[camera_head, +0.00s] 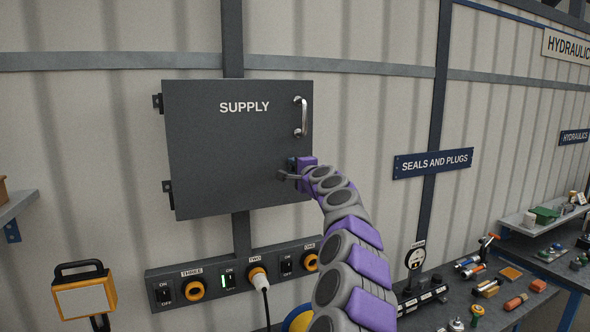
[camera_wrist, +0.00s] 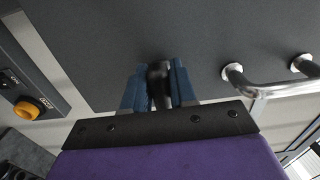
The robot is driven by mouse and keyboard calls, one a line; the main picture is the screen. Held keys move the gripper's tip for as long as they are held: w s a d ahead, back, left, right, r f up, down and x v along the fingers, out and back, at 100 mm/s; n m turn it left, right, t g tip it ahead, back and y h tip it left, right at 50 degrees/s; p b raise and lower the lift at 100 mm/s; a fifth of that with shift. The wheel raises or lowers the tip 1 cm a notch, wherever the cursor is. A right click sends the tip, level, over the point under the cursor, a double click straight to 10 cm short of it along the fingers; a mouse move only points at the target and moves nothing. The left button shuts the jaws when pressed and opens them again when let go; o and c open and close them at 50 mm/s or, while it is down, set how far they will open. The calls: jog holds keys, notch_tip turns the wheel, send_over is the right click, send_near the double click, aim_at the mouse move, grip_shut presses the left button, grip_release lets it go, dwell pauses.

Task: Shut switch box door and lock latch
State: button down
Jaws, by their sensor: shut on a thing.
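The grey switch box door (camera_head: 230,150), marked SUPPLY, hangs on the wall with hinges at its left edge. It looks flush with the box, with no gap showing. A silver handle (camera_head: 300,117) is at its upper right; it also shows in the wrist view (camera_wrist: 270,90). My gripper (camera_head: 293,166) is at the door's lower right edge. In the wrist view its blue fingers (camera_wrist: 158,88) are shut on the dark latch (camera_wrist: 158,72). In the head view a short grey lever (camera_head: 287,176) sticks out leftward there, nearly level; the rest is hidden by the gripper.
A socket strip (camera_head: 236,277) with switches and orange-ringed sockets runs below the box, a plug and cable in its middle socket. A work lamp (camera_head: 85,295) stands at lower left. A cluttered bench (camera_head: 450,315) is at lower right.

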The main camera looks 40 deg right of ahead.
jog(key=c, duration=1.1)
grip_release()
jog(key=shift+f, duration=0.3)
jog(key=shift+c, duration=0.2)
jog(key=shift+o, duration=0.7)
jog(key=shift+w, duration=0.15)
jog(key=shift+r, duration=0.1)
jog(key=shift+s+r, duration=0.1)
jog(key=shift+s, duration=0.15)
jog(key=shift+s+a, duration=0.1)
jog(key=shift+s, duration=0.25)
jog(key=v, duration=1.6)
jog(key=shift+f+b, duration=0.25)
jog(key=shift+b, duration=0.2)
